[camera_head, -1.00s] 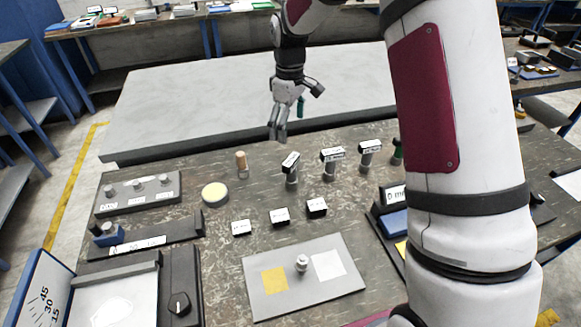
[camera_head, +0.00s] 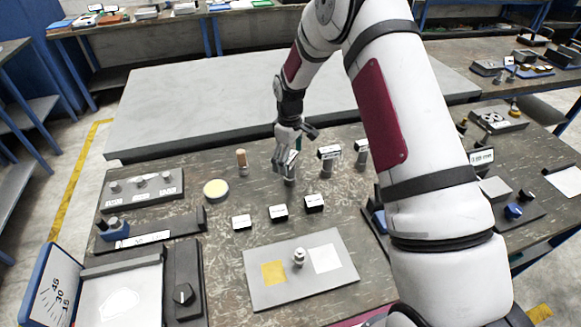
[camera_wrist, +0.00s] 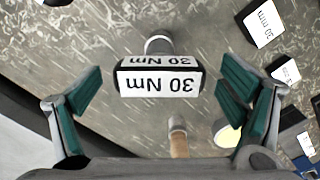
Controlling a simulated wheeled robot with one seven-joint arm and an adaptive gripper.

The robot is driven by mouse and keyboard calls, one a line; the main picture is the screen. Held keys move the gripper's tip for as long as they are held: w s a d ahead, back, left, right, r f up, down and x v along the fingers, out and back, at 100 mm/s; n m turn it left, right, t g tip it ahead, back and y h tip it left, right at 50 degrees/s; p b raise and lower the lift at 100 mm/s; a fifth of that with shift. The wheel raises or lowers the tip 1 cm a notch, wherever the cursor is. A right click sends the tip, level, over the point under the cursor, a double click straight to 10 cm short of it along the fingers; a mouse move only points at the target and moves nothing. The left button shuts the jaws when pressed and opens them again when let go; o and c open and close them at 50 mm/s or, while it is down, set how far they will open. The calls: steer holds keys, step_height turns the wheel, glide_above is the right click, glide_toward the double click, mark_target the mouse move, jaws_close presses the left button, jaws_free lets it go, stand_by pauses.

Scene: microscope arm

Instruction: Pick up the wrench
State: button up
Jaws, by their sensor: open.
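A short upright tool stands on the table with a black head and a white label reading "30 Nm"; it seems to be the wrench (camera_wrist: 158,80). In the wrist view its head lies between the two green-padded fingers of my gripper (camera_wrist: 160,92), with a gap on each side. My gripper is open and empty. In the head view my gripper (camera_head: 285,168) points down over this tool, hiding its head; its grey lower part (camera_head: 290,181) shows below the fingers. Two similar labelled tools (camera_head: 329,157) (camera_head: 362,150) stand to its right.
A wooden-handled tool (camera_head: 241,160) and a round yellow-topped disc (camera_head: 216,190) stand to the left. Small labelled black blocks (camera_head: 279,213) lie in front. A grey plate (camera_head: 300,288) with a small knob is nearer. A large grey slab (camera_head: 180,95) lies behind.

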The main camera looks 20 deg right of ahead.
steer(key=shift+f, duration=0.4)
steer(key=shift+c, duration=0.2)
steer(key=c, duration=1.8)
steer(key=shift+o, duration=0.2)
steer(key=shift+r, duration=0.1)
